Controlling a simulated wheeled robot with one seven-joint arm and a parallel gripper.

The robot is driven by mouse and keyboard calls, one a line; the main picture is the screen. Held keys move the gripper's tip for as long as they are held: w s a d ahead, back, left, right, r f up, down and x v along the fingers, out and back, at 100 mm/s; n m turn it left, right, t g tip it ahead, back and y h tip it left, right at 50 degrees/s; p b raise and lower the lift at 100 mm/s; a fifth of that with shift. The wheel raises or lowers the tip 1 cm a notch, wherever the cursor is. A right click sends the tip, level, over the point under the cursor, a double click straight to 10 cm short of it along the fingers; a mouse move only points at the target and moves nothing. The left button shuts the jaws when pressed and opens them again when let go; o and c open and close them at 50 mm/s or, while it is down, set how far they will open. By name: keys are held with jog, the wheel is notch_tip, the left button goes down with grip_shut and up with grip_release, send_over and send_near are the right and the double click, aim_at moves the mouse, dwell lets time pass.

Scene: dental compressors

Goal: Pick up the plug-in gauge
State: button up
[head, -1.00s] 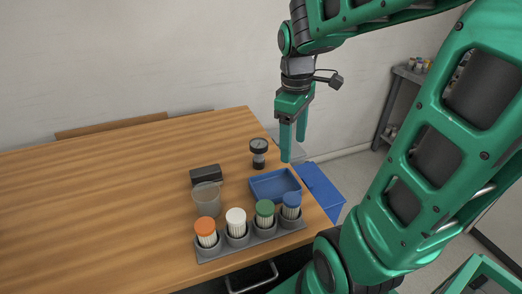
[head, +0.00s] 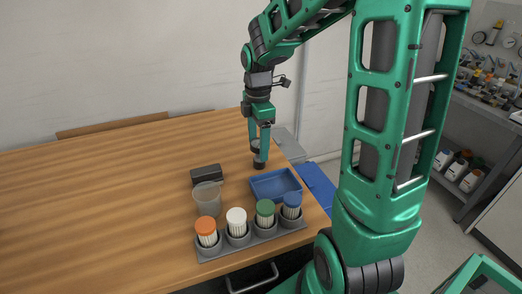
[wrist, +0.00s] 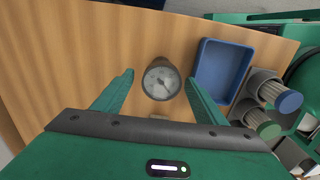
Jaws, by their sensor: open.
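The plug-in gauge (wrist: 161,80) stands on the wooden table, its round white dial with a dark rim facing up in the wrist view. In the head view its dark base (head: 259,165) shows below my fingers, and its upper part is partly hidden by them. My gripper (head: 260,150) points down over the gauge. In the wrist view my open gripper (wrist: 158,88) has one finger on each side of the dial, with a gap on both sides. The fingers do not appear to touch it.
A blue tray (head: 275,186) lies close by the gauge. A black box (head: 206,174), a clear cup (head: 207,198) and a grey rack (head: 252,243) with orange-, white-, green- and blue-capped containers stand nearer. The table's left side is clear.

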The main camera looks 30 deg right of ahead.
jog(key=shift+s+d+f, duration=0.1)
jog(key=shift+f, duration=1.25)
jog(key=shift+s+f, duration=0.1)
jog(key=shift+f, duration=1.2)
jog(key=c, duration=1.2)
